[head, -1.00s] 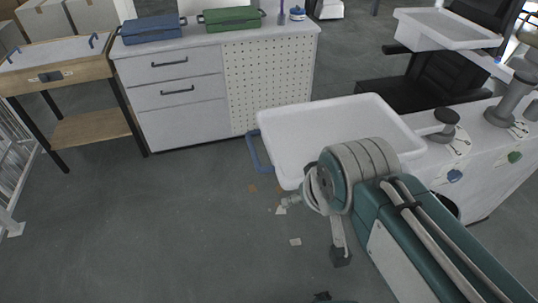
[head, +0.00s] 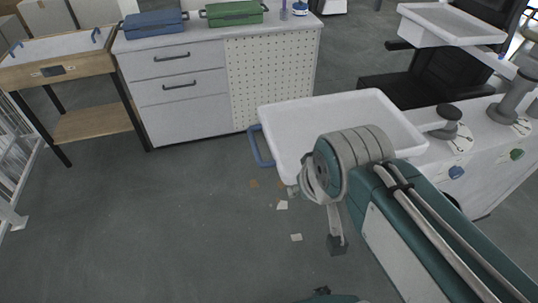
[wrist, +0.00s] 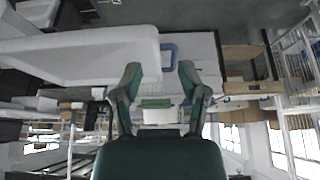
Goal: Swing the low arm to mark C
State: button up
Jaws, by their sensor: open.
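The low arm carries a white tray (head: 335,112) with a blue handle (head: 262,147) at its left end. Its short grey column (head: 448,125) stands on the white bench, on a pale dial whose mark letters are too small to read. In the wrist view, which looks upside down, the tray (wrist: 80,58) is at upper left and the blue handle (wrist: 170,57) shows beyond the fingertips. My gripper (wrist: 160,78) is open, with nothing between its fingers; it is apart from the handle as far as I can tell. In the head view my arm's wrist mostly hides it.
A higher white tray (head: 452,24) hangs from a taller grey column (head: 510,98) at right. A blue knob (head: 457,173) and a green knob (head: 517,154) are on the bench front. A drawer cabinet (head: 190,95) stands behind.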

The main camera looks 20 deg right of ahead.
jog(key=w+f, duration=0.1)
jog(key=w, duration=0.2)
jog(key=w+a+f+g, duration=0.1)
jog(key=w, duration=0.3)
jog(key=w+a+f+g, duration=0.1)
jog(key=w, duration=0.2)
jog(key=shift+w+a+f, duration=0.1)
jog(key=shift+w+f, duration=0.15)
jog(key=shift+w, duration=0.1)
grip_shut()
jog(key=w+f, duration=0.7)
jog(key=f, duration=0.3)
jog(key=shift+f, duration=0.15)
jog(key=shift+w, duration=0.1)
